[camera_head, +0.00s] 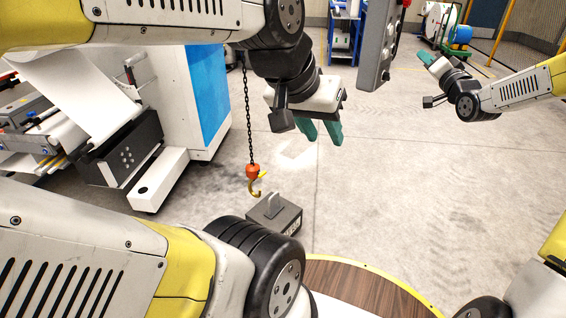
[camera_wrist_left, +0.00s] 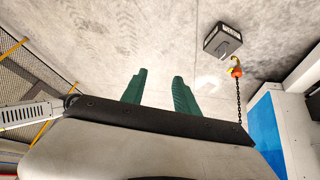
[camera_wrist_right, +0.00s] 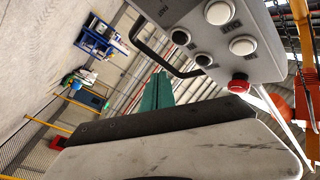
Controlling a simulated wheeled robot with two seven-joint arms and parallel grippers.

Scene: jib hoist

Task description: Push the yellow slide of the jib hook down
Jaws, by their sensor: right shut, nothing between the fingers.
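The jib hook hangs on a black chain in the head view, with an orange block (camera_head: 253,171) above a gold hook (camera_head: 255,188). A small yellow part (camera_head: 263,175) shows at the block's right side; whether it is the slide is too small to tell. In the left wrist view the orange block (camera_wrist_left: 236,72) hangs right of the fingers. My left gripper (camera_head: 322,133) is open and empty, up and right of the hook in the picture, not touching it. My right gripper (camera_head: 428,59) is far right, shut and empty; its fingers (camera_wrist_right: 158,90) are together.
A grey weight (camera_head: 275,214) with a lifting eye stands on the floor below the hook. A grey control pendant (camera_head: 377,45) hangs between my grippers; its buttons show close in the right wrist view (camera_wrist_right: 230,40). A white and blue machine (camera_head: 207,95) stands left. Open floor lies right.

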